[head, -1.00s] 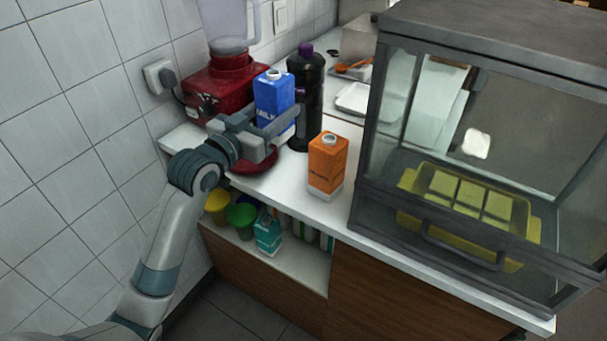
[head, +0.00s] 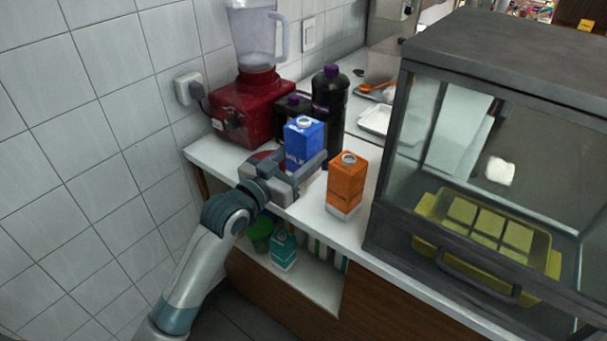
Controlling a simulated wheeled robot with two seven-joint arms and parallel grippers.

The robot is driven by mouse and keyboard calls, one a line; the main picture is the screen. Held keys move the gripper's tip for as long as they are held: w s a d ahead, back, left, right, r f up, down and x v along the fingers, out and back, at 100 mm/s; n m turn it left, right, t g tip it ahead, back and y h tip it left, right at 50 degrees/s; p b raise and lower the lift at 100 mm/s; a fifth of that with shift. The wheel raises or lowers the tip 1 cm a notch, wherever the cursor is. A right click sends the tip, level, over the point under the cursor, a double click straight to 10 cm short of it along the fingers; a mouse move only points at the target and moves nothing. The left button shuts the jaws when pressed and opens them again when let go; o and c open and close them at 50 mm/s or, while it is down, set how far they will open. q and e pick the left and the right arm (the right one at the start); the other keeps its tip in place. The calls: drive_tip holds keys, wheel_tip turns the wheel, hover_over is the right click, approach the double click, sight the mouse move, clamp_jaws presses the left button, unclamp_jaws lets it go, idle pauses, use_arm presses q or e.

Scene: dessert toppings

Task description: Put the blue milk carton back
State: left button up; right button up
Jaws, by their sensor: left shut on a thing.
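The blue milk carton (head: 303,141) is upright near the front of the white counter, with its lower part hidden by my gripper. My left gripper (head: 306,178) is shut on the carton, its fingers low around it. I cannot tell whether the carton's base touches the counter. An orange carton (head: 347,184) stands on the counter just right of my gripper. My right gripper is not in view.
A red blender (head: 245,106) and dark bottles with purple caps (head: 331,100) stand behind the carton. A glass display case (head: 480,190) fills the right. The shelf below holds a teal carton (head: 283,250) and a green cup (head: 260,234).

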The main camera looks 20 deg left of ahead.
use_arm(q)
drive_tip(key=shift+f, duration=0.9)
drive_tip(key=shift+f, duration=1.85)
drive_tip(key=shift+f, duration=0.1)
drive_tip(key=o, duration=1.3)
